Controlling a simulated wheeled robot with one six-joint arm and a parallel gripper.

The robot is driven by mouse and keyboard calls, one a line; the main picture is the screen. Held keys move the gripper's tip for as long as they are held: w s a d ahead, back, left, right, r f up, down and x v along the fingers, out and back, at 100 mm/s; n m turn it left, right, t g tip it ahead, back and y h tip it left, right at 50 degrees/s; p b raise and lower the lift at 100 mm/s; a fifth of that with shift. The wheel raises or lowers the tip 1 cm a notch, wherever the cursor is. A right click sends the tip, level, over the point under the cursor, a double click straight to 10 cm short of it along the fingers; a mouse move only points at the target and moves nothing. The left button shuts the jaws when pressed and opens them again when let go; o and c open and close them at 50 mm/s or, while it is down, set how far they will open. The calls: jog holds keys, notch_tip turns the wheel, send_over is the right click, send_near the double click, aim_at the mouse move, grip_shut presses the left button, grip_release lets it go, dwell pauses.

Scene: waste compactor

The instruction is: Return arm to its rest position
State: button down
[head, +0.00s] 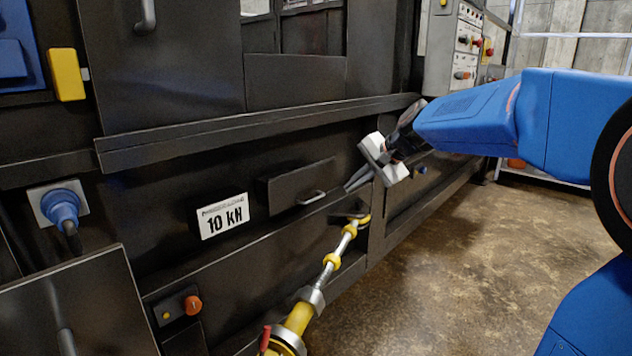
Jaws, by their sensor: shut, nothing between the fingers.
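My arm is blue and reaches in from the right side of the head view. My gripper (347,188) has a white body and dark fingers and is at the arm's far end. Its fingers are together, point left and slightly down, and hold nothing that I can see. The fingertips are close to the right end of a dark drawer-like box (285,190) with a small metal handle (311,198) on the compactor's front. I cannot tell whether the fingertips touch the compactor.
The dark compactor (190,100) fills the left and middle. A yellow and silver pipe (330,262) with a red lever sticks out below my gripper. A grey control box (455,50) stands at the back. A white "10 kN" label (222,216) is left. Brown floor (450,270) is clear at right.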

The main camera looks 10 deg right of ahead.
jog(key=s+d+f+n+h, duration=0.1)
jog(key=s+f+n, duration=0.2)
jog(key=s, duration=0.9)
jog(key=s+d+f+n+g+h, duration=0.1)
jog(key=s+f+n, duration=0.3)
jog(key=s, duration=0.9)
jog(key=s+d+f+n+g+h, duration=0.1)
jog(key=s+f+n+h, duration=0.2)
jog(key=s+f, duration=0.6)
jog(key=s, duration=0.3)
jog(key=shift+s+n, duration=0.25)
jog(key=shift+n, duration=0.05)
